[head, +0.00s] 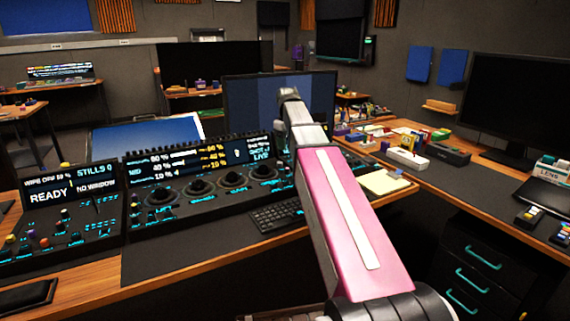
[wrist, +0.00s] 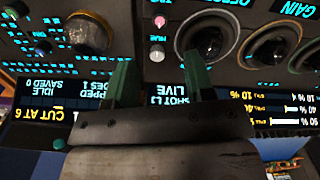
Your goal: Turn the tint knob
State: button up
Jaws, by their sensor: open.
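In the wrist view, which shows the panel upside down, my gripper (wrist: 158,58) is open, with its two green fingers apart over the panel. Two small knobs are in line with the gap between the fingers: a pale one (wrist: 157,53) close to the fingertips and a pinkish-red one (wrist: 160,20) farther up. No contact shows. In the head view, the control panel (head: 190,213) is left of my pink arm, and my gripper is hidden.
Trackballs in dark rings (wrist: 208,42) lie to the right in the wrist view, and a large clear-topped knob (wrist: 88,33) to the left. Lit display strips (wrist: 170,96) run near the fingers. In the head view, a keyboard (head: 277,215) and notepad (head: 385,182) lie near my arm.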

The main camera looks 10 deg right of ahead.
aim_at(287, 168)
notch_tip(287, 168, down, 11)
jog(key=shift+r, duration=0.15)
dwell(0.4)
grip_shut()
